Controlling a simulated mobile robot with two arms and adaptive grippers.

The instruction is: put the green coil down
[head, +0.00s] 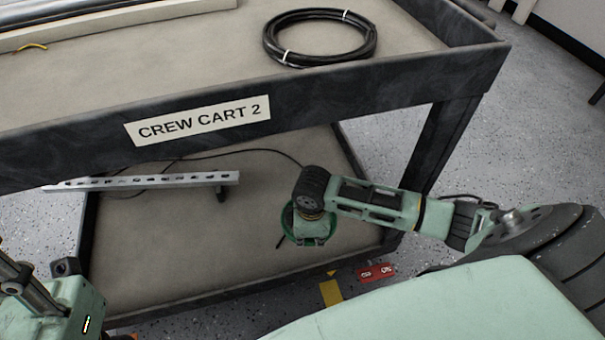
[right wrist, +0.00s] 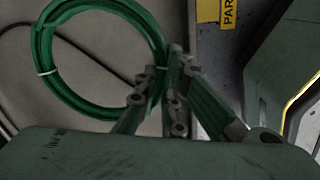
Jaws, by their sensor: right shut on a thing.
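The green coil (head: 288,222) shows in the head view as a partial ring over the lower shelf (head: 190,260) of the cart, mostly hidden behind my right gripper (head: 313,240). In the right wrist view the coil (right wrist: 42,50) is a large bundled loop with pale ties. The fingers of my right gripper (right wrist: 170,88) are shut on its right side. I cannot tell whether the coil touches the shelf.
The cart's upper tray (head: 200,80) holds a black coil (head: 320,38). A slotted metal rail (head: 150,181) and a thin black cable (head: 235,152) are on the lower shelf. A red tag (head: 376,273) and yellow marking (head: 331,292) lie beyond the shelf's near edge.

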